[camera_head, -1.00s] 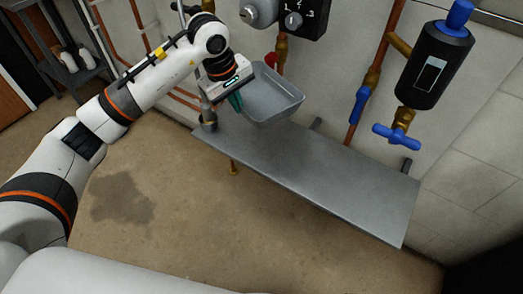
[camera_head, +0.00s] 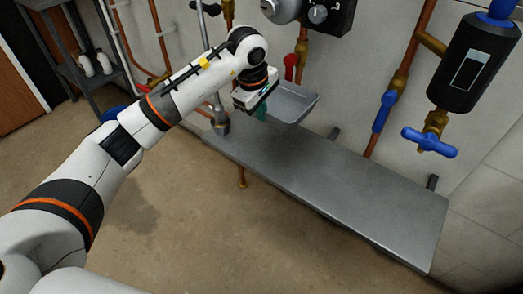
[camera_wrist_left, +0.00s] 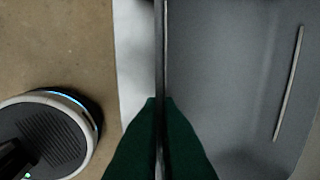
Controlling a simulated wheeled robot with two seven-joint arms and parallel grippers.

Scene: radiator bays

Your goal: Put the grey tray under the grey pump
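The grey tray (camera_head: 292,104) is a shallow metal pan over the back left part of the grey shelf. My left gripper (camera_head: 262,113) is shut on its near left rim with green fingers. In the left wrist view the fingers (camera_wrist_left: 160,125) pinch the thin rim, and the tray's inside (camera_wrist_left: 230,80) fills the right side. I cannot tell whether the tray's bottom touches the shelf. The grey pump (camera_head: 283,9) is on the wall at the top, cut off by the frame edge, above the tray in the picture. My right gripper is not in view.
The grey shelf (camera_head: 350,195) is bare to the right of the tray. A metal rod with a dark end (camera_head: 221,122) stands left of my gripper. A red valve handle (camera_head: 290,63), copper pipes (camera_head: 400,80) and a black cylinder with blue handle (camera_head: 474,70) line the wall.

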